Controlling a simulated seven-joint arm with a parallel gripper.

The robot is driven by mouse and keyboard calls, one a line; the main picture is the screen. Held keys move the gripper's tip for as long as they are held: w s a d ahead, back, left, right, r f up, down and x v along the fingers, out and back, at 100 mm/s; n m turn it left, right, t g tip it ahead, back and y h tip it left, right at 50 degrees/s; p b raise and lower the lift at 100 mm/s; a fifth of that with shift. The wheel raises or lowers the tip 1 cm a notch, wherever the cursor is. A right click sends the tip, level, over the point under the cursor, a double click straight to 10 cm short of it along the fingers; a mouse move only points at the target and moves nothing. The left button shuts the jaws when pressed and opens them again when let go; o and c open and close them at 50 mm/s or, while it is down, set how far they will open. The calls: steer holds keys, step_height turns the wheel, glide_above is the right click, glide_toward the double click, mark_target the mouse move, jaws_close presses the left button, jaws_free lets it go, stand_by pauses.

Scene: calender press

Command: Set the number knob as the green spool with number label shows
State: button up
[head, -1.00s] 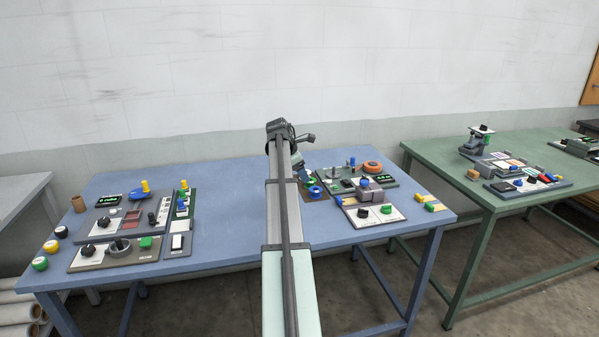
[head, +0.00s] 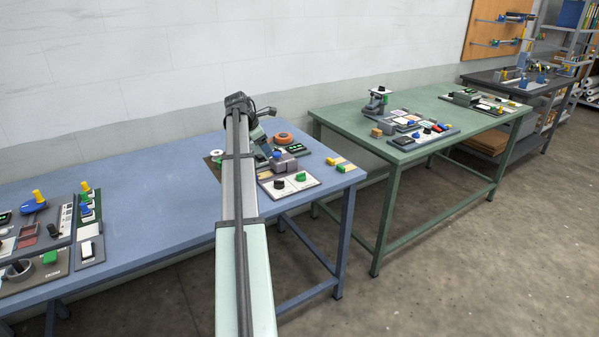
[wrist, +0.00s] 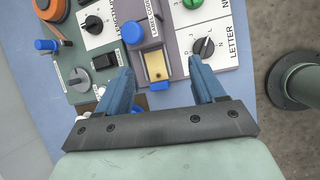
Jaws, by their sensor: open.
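My gripper (wrist: 161,68) is open and empty in the wrist view, its two blue fingers apart above a grey device with a yellow plate (wrist: 156,66). A black knob (wrist: 203,47) on a white panel marked LETTER lies just beyond the right fingertip; its pointer is light. Another black knob (wrist: 93,25) with a white pointer is at the upper left, its label partly unreadable. I cannot tell which knob is the number knob. No green spool with a readable number label shows. In the head view my arm hides part of the right-hand devices.
The blue table (head: 150,205) has a clear middle. Control panels with a green button (head: 50,257) and a yellow-topped lever (head: 38,196) stand on its left. An orange disc (head: 283,138) is at the back right. A green table (head: 345,120) stands farther right, across a gap.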

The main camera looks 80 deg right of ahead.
steer(key=s+d+m+t+y, duration=0.15)
steer(key=s+m, duration=0.35)
steer(key=s, duration=1.9)
steer(key=m+t, duration=0.5)
steer(key=m, duration=0.6)
glide_above(302, 177)
steer(key=s+a, duration=0.3)
steer(key=s, duration=0.1)
steer(key=x, duration=1.3)
steer(key=shift+a, duration=0.1)
steer(key=shift+c, duration=0.2)
steer(key=c, duration=1)
steer(key=shift+c, duration=0.2)
